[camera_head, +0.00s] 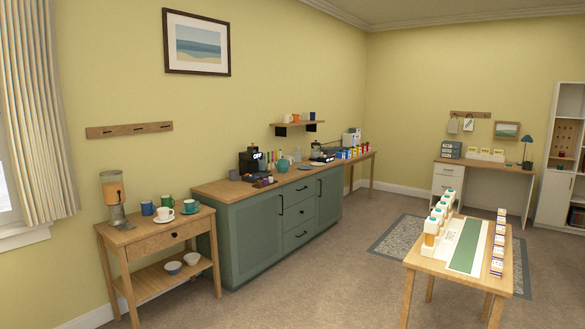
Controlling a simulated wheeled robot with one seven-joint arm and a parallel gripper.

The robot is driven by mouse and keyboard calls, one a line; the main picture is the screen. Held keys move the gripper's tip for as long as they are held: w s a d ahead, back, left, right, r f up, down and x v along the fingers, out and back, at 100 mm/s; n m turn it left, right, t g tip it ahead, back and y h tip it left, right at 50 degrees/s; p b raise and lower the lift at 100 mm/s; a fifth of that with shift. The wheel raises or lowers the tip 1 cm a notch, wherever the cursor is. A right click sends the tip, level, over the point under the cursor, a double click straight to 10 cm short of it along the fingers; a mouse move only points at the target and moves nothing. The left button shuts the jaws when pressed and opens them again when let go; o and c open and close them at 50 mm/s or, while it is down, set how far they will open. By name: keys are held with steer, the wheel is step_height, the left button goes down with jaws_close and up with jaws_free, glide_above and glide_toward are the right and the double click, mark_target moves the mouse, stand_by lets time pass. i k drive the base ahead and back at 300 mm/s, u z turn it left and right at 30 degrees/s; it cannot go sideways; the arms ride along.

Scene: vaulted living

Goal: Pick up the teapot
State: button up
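A teal teapot (283,165) stands upright on the wooden top of the green sideboard (228,188), near its middle. It is small and far off in the head view. A dark coffee machine (251,162) stands to its left, and a kettle-like appliance on a dark base (317,152) stands to its right. My gripper is not in view.
A wooden side table (147,242) with a drink dispenser (114,196) and cups stands at the left. A low table (425,262) with cartons and small boxes stands at the right. Carpet (330,265) between them is clear. A desk (488,164) stands at the back.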

mark_target(282, 166)
steer(key=u, duration=0.55)
steer(key=k, duration=0.65)
steer(key=u, duration=0.25)
steer(key=i, duration=1.05)
steer(key=z, duration=1)
steer(key=i, duration=1.85)
steer(key=z, duration=0.5)
steer(key=i, duration=3.15)
steer(key=u, duration=0.85)
steer(key=i, duration=1.85)
steer(key=u, duration=0.9)
steer(key=i, duration=0.65)
steer(key=u, duration=0.2)
